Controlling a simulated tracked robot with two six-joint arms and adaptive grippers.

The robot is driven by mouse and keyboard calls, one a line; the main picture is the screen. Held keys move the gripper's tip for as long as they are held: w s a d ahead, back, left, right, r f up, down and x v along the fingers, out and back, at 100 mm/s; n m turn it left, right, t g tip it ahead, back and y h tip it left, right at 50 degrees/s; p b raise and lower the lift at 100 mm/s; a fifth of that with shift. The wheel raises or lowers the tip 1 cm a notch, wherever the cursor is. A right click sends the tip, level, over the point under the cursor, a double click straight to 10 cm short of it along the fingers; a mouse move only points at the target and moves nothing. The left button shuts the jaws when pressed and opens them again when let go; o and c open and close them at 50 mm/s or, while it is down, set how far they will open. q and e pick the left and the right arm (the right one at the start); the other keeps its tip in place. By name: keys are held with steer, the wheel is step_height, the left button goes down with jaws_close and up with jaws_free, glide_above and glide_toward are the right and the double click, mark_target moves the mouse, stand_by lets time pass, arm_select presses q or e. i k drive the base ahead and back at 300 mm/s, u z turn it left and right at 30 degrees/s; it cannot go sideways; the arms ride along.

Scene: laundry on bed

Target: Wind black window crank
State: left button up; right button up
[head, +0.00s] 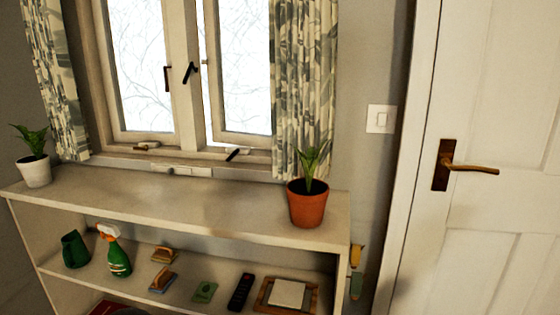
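A window (187,75) with two panes is set in the wall at the upper left of the head view. A small black crank (233,154) sits at the sill below the right pane and slants up to the right. A pale, light-brown fitting (146,146) sits at the sill below the left pane. A black handle (190,72) is tilted on the middle frame, and a dark upright handle (167,78) is to its left. The right pane looks slightly ajar. Neither of my grippers is in view.
A shelf unit (190,205) stands below the window, with a white-potted plant (36,172) and an orange-potted plant (307,203) on top. A spray bottle (116,255) and several small items fill the lower shelf. Patterned curtains (303,80) flank the window. A white door (490,200) is at right.

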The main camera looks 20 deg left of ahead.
mark_target(236, 152)
steer(key=z, duration=0.7)
steer(key=k, duration=1.15)
steer(key=u, duration=1.1)
steer(key=i, duration=1)
steer(key=u, duration=0.05)
